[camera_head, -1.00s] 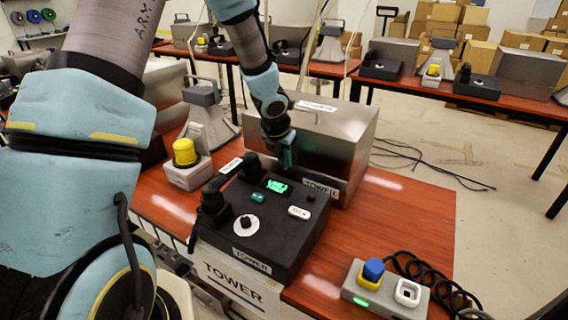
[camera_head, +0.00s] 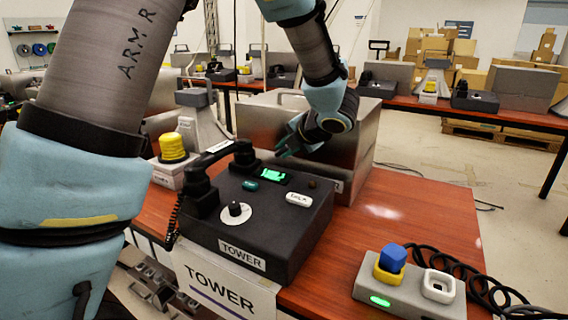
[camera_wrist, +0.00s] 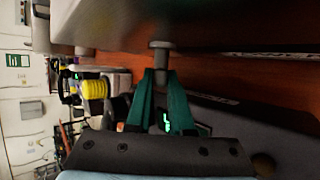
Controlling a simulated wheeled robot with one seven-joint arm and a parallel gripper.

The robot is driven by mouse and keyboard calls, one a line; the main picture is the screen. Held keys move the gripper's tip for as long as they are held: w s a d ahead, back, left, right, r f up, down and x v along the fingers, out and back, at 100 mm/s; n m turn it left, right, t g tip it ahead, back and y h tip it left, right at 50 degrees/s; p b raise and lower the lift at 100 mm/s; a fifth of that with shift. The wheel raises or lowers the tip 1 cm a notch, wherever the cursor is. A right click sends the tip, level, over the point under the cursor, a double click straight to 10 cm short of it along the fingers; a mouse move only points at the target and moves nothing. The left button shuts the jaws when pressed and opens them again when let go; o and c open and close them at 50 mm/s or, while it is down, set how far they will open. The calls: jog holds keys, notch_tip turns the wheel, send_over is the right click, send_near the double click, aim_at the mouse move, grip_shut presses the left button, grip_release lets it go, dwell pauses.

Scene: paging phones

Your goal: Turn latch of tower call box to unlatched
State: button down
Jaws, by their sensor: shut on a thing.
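The tower call box is a brushed-steel box (camera_head: 352,140) behind the black TOWER phone console (camera_head: 265,228). My gripper (camera_head: 284,146) is at the box's front face, above the back of the console. In the wrist view, my green fingers (camera_wrist: 161,78) close around a small grey latch knob (camera_wrist: 160,57) that sticks out from the box. The knob is between the fingertips. Its turn angle cannot be told. In the head view my gripper hides the latch.
A black handset (camera_head: 208,168) lies on the console's left side. A yellow-capped beacon (camera_head: 172,148) stands left of it. A grey unit with a blue button (camera_head: 392,258) and coiled black cable sit at the front right. The red-brown table right of the box is bare.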

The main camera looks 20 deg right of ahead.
jog(key=t+y+b, duration=0.1)
jog(key=b, duration=0.1)
jog(key=f+m+t+b, duration=0.1)
jog(key=t+b, duration=0.1)
jog(key=shift+s+d+f+y+b, duration=0.1)
jog(key=shift+s+d+y+b, duration=0.1)
jog(key=shift+y+b, duration=0.15)
jog(key=shift+t+y+b, duration=0.25)
jog(key=shift+t+b, duration=0.35)
jog(key=shift+b, duration=0.05)
jog(key=shift+m, duration=0.3)
jog(key=c, duration=0.8)
grip_release()
jog(key=shift+r, duration=0.2)
jog(key=v, duration=0.5)
jog(key=b+v, duration=0.1)
jog(key=v, duration=0.4)
jog(key=shift+s+d+f, duration=0.1)
jog(key=shift+s+f, duration=0.05)
jog(key=shift+s, duration=0.25)
